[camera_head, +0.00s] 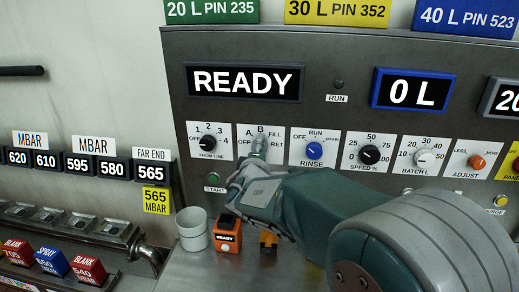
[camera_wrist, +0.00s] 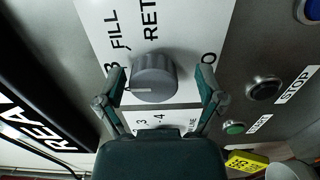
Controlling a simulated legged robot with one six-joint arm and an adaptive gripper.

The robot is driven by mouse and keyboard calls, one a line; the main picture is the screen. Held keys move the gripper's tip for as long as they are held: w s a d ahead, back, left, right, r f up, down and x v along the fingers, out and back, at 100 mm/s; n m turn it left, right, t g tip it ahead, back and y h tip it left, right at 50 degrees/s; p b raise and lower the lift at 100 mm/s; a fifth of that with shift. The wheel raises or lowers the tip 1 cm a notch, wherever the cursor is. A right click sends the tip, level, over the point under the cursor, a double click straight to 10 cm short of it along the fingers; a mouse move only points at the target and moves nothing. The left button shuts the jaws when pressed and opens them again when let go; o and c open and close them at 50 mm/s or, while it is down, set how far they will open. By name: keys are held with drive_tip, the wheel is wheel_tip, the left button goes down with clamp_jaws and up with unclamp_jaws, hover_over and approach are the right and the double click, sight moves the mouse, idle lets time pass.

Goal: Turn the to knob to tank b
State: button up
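The grey TO knob (camera_head: 259,147) sits on the panel plate marked A, B, FILL, OFF and RET, partly hidden by my gripper in the head view. The wrist view shows the knob (camera_wrist: 155,84) clearly, its white pointer line aimed left in that picture, roughly toward the partly hidden B mark. My gripper (camera_wrist: 158,74) is open, with one finger on each side of the knob and a gap visible on both sides. It also shows in the head view (camera_head: 252,165), right in front of the plate. Whether a finger touches the panel I cannot tell.
The FROM LINE knob (camera_head: 208,142) is left of it and the blue RINSE knob (camera_head: 314,150) right. A READY display (camera_head: 243,82) is above.

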drive_tip(key=shift+r, duration=0.15)
drive_tip(key=s+a, duration=0.2)
drive_tip(key=s, duration=0.9)
drive_tip(key=shift+s+a, duration=0.2)
drive_tip(key=shift+s, duration=0.2)
